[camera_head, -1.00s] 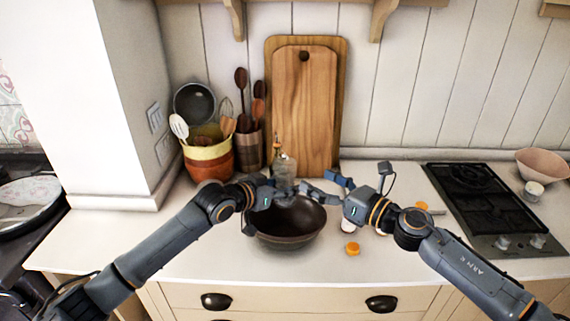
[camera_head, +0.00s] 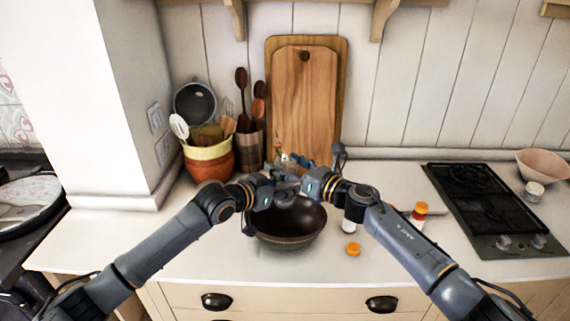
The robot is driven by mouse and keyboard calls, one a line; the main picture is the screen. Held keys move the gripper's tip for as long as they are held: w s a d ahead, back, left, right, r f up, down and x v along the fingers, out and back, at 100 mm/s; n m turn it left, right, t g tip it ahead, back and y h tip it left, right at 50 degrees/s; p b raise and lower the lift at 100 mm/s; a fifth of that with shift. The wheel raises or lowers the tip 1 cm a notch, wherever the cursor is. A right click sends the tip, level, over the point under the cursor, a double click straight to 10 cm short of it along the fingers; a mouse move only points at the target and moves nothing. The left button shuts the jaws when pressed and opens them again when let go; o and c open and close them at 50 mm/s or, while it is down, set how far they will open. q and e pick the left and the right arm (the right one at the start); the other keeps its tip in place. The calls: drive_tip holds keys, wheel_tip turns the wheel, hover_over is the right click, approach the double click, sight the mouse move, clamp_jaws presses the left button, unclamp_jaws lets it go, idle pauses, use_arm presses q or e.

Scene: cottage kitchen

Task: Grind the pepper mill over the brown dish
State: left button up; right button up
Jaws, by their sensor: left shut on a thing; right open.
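The brown dish (camera_head: 291,238), a dark round bowl, stands on the counter below the grippers. My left gripper (camera_head: 289,188) is shut just above the dish's back rim. The pepper mill it holds is largely hidden behind the fingers, and I cannot make out its outline. My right gripper (camera_head: 294,163) is open, close above and behind the left one, at about the height of the mill's upper part. Whether its fingers touch the mill cannot be told.
An orange-capped shaker (camera_head: 418,214) and a white jar (camera_head: 348,227) stand right of the dish, with an orange lid (camera_head: 353,249) in front. Cutting boards (camera_head: 306,95) and utensil pots (camera_head: 208,160) stand behind. A hob (camera_head: 482,205) is at right. The front counter is mostly clear.

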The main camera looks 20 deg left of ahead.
drive_tip(key=c, duration=1.2)
drive_tip(key=shift+t, duration=0.3)
drive_tip(key=shift+r+m+t+h, duration=0.15)
drive_tip(key=shift+m+t+h, duration=1.55)
drive_tip(key=shift+m+t, duration=0.4)
drive_tip(key=shift+m+t+h, duration=0.9)
drive_tip(key=shift+t+h, duration=0.3)
drive_tip(key=shift+d, duration=0.1)
